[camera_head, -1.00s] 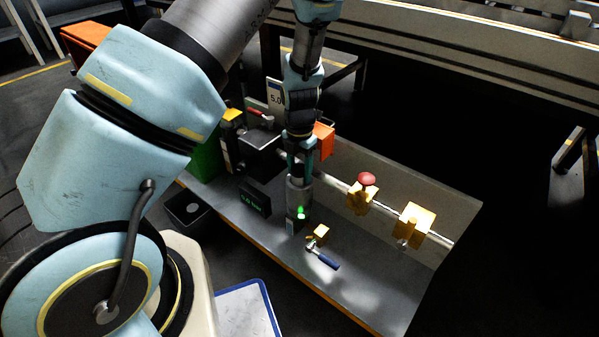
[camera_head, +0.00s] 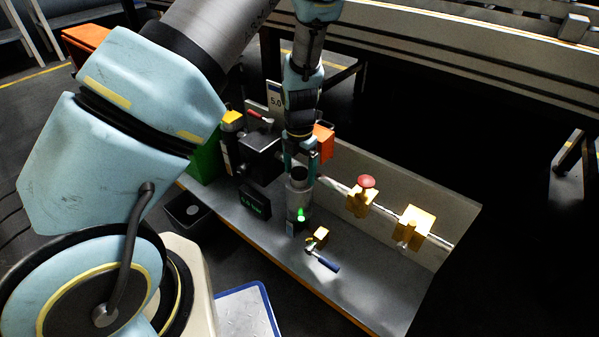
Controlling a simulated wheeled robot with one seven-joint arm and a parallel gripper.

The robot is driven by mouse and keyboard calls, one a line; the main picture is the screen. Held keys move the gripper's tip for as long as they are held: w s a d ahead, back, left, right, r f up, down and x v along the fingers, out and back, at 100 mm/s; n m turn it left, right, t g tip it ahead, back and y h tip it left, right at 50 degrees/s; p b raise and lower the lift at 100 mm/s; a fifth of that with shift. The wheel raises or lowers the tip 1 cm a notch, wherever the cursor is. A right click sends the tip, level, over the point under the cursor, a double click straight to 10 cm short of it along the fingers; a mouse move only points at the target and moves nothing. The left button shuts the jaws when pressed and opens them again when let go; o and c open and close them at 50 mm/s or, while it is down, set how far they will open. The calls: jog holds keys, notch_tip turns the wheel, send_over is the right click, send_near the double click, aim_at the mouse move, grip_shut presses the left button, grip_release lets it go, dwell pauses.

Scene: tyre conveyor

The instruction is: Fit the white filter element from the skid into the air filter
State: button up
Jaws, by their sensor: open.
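The air filter looks to be the upright grey cylinder (camera_head: 299,198) on the skid (camera_head: 345,300), with a green light low on its front. Its round top shows dark. My gripper (camera_head: 300,170) points straight down over this cylinder, with its two fingers apart at the top rim. I see nothing held between the fingers. I cannot tell whether the fingertips touch the cylinder. I cannot make out the white filter element; the inside of the cylinder is too dark to read.
A pipe with a red-knobbed yellow valve (camera_head: 362,195) and a second yellow fitting (camera_head: 413,228) runs to the right. A black display box (camera_head: 254,202) stands left. The skid's right front is clear.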

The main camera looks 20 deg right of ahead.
notch_tip(320, 180, up, 12)
jog(key=p, duration=0.3)
jog(key=shift+f, duration=0.25)
jog(key=s+a+r+m, duration=0.1)
jog(key=a+r+m, duration=0.3)
jog(key=a+m, duration=0.4)
jog(key=s+a+r+m+t, duration=0.1)
jog(key=a+r+m, duration=0.4)
jog(key=a+m, duration=0.3)
jog(key=s+a+r+m, duration=0.2)
jog(key=a+r+m, duration=0.2)
jog(key=a+m, duration=0.5)
jog(key=a, duration=0.5)
jog(key=shift+r+t, duration=0.3)
jog(key=shift+a, duration=0.1)
notch_tip(320, 180, up, 24)
jog(key=p, duration=2.4)
jog(key=shift+p, duration=0.35)
jog(key=shift+r, duration=0.1)
